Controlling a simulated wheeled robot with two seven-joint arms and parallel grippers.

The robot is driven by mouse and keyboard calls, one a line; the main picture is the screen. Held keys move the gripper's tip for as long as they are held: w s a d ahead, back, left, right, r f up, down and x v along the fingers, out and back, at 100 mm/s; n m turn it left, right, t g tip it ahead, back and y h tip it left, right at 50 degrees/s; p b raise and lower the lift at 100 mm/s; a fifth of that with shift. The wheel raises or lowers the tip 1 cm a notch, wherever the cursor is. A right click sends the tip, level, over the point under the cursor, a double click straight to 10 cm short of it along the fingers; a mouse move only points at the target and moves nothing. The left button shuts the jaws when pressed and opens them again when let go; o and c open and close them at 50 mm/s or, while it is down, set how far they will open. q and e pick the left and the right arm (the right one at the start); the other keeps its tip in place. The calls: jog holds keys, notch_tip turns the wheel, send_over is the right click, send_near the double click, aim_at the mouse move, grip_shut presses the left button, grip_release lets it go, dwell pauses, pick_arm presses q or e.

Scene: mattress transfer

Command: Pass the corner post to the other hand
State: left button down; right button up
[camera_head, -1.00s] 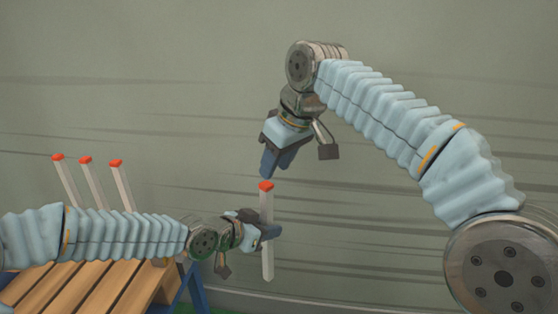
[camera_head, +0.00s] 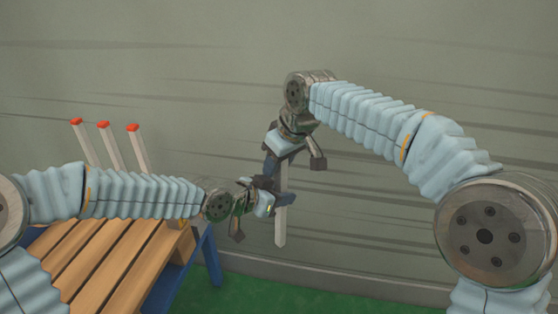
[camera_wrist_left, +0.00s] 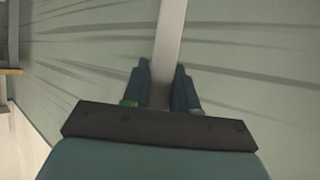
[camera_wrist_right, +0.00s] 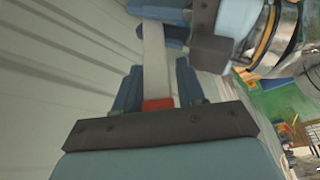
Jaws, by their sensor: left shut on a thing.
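The corner post (camera_head: 281,230) is a pale, square bar hanging nearly upright in the head view. Its red end (camera_wrist_right: 158,104) shows in the right wrist view. My left gripper (camera_head: 283,199) is shut on the post around its middle, and the post runs between its fingers in the left wrist view (camera_wrist_left: 170,45). My right gripper (camera_head: 272,170) is above the left one, pointing down at the post's top. In the right wrist view its fingers (camera_wrist_right: 160,82) stand on either side of the post's upper end, with a slight gap, and look open.
A slatted wooden frame (camera_head: 95,262) with blue legs stands at the lower left. Three other red-topped posts (camera_head: 112,150) rise behind my left arm. A plain grey-green wall is behind, with green floor (camera_head: 290,300) below. Space right of the post is clear.

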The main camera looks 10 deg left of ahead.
grip_shut()
pick_arm(q)
jog(key=c, duration=0.8)
grip_release()
jog(key=shift+v, duration=5.9)
jog(key=s+d+f+n+g+h, duration=0.15)
jog(key=d+f+n, duration=0.25)
jog(key=f, duration=0.8)
jog(key=s+d+f+n+g+h, duration=0.1)
jog(key=d+f+n+g, duration=0.25)
jog(key=f, duration=0.85)
jog(key=s+a+f+g+y, duration=0.1)
jog(key=s+f+y, duration=0.1)
jog(key=s+f, duration=0.2)
jog(key=s+a+f+n+g+y, duration=0.1)
jog(key=s+a+f+y, duration=0.1)
jog(key=f, duration=0.6)
jog(key=s+a+f+n+g+y, duration=0.1)
jog(key=s+a+f+y, duration=0.1)
jog(key=s+f, duration=0.3)
jog(key=shift+s+a+f+g, duration=0.1)
jog(key=shift+s+f+g, duration=0.25)
jog(key=shift+f, duration=0.35)
